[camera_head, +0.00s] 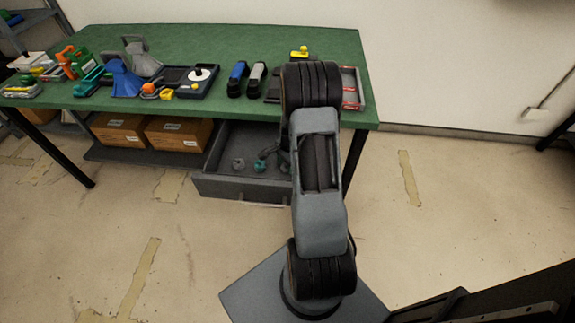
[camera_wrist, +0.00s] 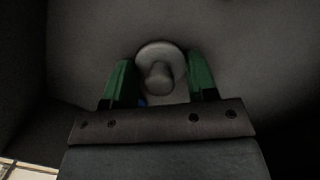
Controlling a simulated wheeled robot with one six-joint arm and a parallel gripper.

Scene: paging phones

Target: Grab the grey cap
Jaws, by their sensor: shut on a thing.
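The grey cap (camera_wrist: 158,76), a round disc with a short knob, sits between the two green fingers of my gripper (camera_wrist: 160,61) in the wrist view. My gripper is shut on it, low over the dark grey floor of the open drawer (camera_head: 243,188). In the head view, my arm hides most of the drawer's right part, and my gripper cannot be made out clearly. A small grey round piece (camera_head: 238,163) and a teal piece (camera_head: 260,166) show in the drawer there. I cannot tell whether that grey piece is the held cap.
The green table (camera_head: 200,38) above the drawer carries phone parts, a blue handset (camera_head: 237,78), a grey handset (camera_head: 256,79) and a red-grey tray (camera_head: 359,101). Cardboard boxes (camera_head: 120,130) stand on the shelf left of the drawer. The drawer's walls surround my gripper closely.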

